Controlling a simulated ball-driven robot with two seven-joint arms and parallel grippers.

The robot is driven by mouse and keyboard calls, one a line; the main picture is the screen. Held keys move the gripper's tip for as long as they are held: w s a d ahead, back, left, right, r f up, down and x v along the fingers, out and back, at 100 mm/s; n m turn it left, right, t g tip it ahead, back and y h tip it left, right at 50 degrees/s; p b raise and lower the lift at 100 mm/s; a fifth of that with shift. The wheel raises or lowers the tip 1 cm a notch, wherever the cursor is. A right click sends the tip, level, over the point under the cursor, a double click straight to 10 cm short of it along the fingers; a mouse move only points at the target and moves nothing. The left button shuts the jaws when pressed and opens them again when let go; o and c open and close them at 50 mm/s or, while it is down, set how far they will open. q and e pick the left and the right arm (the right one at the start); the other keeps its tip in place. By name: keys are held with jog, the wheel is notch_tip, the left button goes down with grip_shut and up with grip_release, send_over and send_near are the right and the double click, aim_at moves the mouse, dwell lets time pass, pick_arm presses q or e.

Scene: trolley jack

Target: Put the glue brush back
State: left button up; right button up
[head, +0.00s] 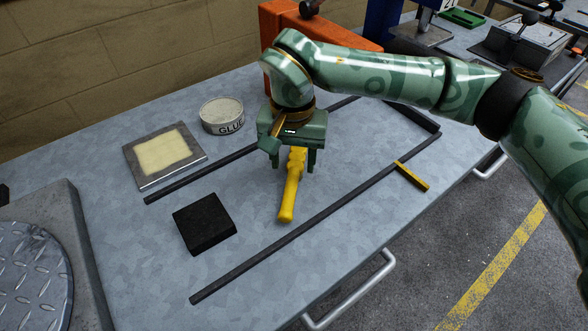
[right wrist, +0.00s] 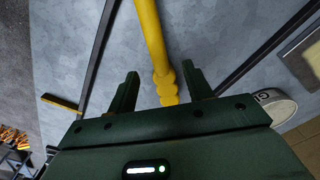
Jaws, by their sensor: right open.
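A yellow handle (head: 289,195), seemingly the glue brush, lies on the grey worktop. No bristles can be made out. My right gripper (head: 294,167) is open above its far part and points down. In the right wrist view the yellow handle (right wrist: 152,35) runs between the two open fingers (right wrist: 160,72), and neither finger visibly grips it. A round pot marked GLUE (head: 222,115) stands behind and left of the gripper; its edge also shows in the right wrist view (right wrist: 276,105). My left gripper is not in view.
Two long dark rails (head: 320,233) run along either side of the handle. A black block (head: 204,223) and a framed cream pad (head: 165,153) lie to the left. A small yellow-and-black bar (head: 411,177) lies by the right rail. An orange block (head: 283,25) stands behind.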

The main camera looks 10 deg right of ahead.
aim_at(293, 174)
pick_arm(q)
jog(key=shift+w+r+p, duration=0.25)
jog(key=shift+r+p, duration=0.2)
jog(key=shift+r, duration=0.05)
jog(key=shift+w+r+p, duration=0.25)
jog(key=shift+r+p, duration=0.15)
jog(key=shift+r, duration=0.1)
pick_arm(e)
notch_tip(293, 174, up, 7)
jog(key=shift+f, duration=0.2)
